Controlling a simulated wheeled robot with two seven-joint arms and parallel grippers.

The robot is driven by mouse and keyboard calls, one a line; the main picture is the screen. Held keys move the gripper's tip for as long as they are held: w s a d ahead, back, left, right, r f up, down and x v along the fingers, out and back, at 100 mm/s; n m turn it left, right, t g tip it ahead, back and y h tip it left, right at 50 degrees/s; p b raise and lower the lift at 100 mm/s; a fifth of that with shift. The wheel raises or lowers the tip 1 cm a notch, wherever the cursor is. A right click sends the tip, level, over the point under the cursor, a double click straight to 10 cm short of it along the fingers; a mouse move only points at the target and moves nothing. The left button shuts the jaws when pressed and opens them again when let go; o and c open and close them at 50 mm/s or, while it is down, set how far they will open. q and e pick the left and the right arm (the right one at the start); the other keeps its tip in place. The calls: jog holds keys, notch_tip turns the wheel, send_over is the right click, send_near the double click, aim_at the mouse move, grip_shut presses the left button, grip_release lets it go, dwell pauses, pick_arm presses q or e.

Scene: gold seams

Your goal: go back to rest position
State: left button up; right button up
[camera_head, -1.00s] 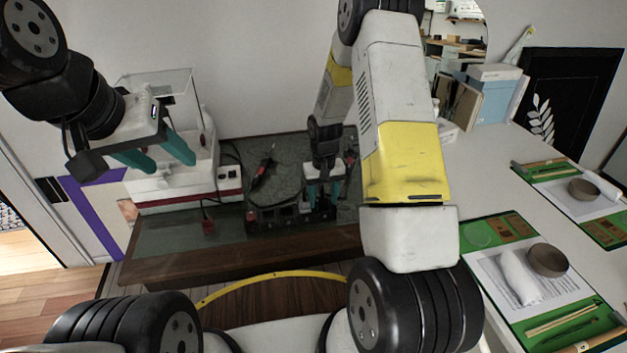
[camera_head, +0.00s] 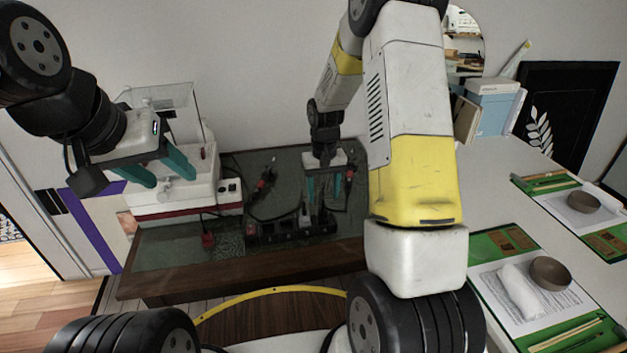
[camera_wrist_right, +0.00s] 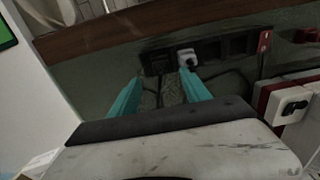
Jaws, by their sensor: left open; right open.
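My left gripper (camera_head: 168,172) is at the upper left in the head view, its two teal fingers apart with nothing between them, in front of a white machine. My right gripper (camera_head: 325,192) hangs over the dark green bench top (camera_head: 290,175), teal fingers pointing down, apart and empty. In the right wrist view the fingers (camera_wrist_right: 168,95) are spread above a black power strip (camera_wrist_right: 222,50). A white plug (camera_wrist_right: 187,58) sits in the strip. The strip also shows in the head view (camera_head: 280,232), just in front of the right gripper.
The white machine (camera_head: 180,190) with a clear cover stands at the bench's left. A red-and-black plug (camera_head: 265,180) with cable lies behind the strip. A white table (camera_head: 500,165) at right holds green mats (camera_head: 520,240), bowls, cloths and boxes.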

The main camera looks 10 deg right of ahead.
jog(key=s+r+t, duration=0.1)
jog(key=s+r, duration=0.2)
jog(key=r, duration=0.4)
jog(key=s+r+t+y, duration=0.1)
jog(key=s+r, duration=0.2)
jog(key=r, duration=0.3)
jog(key=s+r+t, duration=0.1)
jog(key=s+r, duration=0.2)
jog(key=r, duration=0.4)
jog(key=s+a+r+t, duration=0.1)
jog(key=s+r, duration=0.2)
jog(key=s, duration=0.4)
jog(key=s+a+r+t+y, duration=0.1)
jog(key=s+r, duration=0.3)
jog(key=s, duration=0.4)
jog(key=shift+s+a+r+t, duration=0.15)
jog(key=shift+r+t, duration=0.1)
jog(key=shift+t, duration=0.35)
